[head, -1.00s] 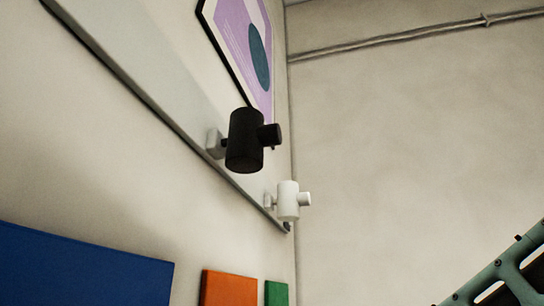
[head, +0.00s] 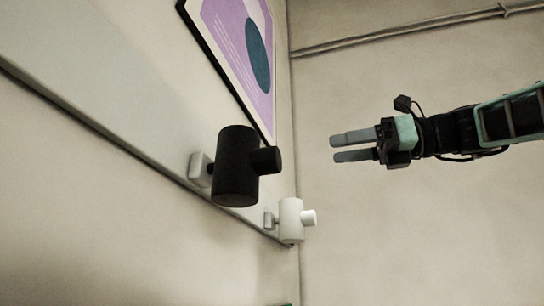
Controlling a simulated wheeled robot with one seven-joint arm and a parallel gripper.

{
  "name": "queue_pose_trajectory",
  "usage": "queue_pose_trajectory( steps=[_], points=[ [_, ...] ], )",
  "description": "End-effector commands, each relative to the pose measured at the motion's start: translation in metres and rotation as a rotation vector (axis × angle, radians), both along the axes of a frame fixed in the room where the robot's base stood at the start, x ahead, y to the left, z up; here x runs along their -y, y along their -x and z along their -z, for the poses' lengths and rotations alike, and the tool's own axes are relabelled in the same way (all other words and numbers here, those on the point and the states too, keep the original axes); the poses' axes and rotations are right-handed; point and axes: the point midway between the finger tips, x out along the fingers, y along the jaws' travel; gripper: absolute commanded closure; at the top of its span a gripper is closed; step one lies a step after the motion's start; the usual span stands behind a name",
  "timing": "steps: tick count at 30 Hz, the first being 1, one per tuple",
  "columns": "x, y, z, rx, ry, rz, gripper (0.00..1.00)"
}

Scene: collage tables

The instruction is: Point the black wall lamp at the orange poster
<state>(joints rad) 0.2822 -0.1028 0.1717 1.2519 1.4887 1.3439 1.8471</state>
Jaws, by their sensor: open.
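The black wall lamp (head: 236,168) is a dark cylinder with a short knob on its right side, fixed to the left wall by a pale mount (head: 200,169). It stands upright. My gripper (head: 342,148) is to the right of the lamp and a little higher in the picture, apart from it. Its two grey fingers point left, spread open with nothing between them. The orange poster is out of view in the present head view.
A white wall lamp (head: 291,220) sits on the same wall, lower and to the right of the black one. A framed purple poster (head: 236,50) hangs above. A pipe (head: 400,32) runs along the other wall. The space between my gripper and the black lamp is clear.

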Motion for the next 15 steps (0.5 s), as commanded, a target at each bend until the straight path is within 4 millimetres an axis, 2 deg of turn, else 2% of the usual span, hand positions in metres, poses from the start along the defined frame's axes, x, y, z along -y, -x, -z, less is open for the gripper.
queue_pose_trajectory(
  steps=[3, 15],
  points=[
    [-0.025, -0.009, -0.003, -0.002, 0.001, -0.004, 0.3],
    [-0.101, -0.037, -0.004, -0.002, 0.002, -0.003, 0.3]
  ],
)
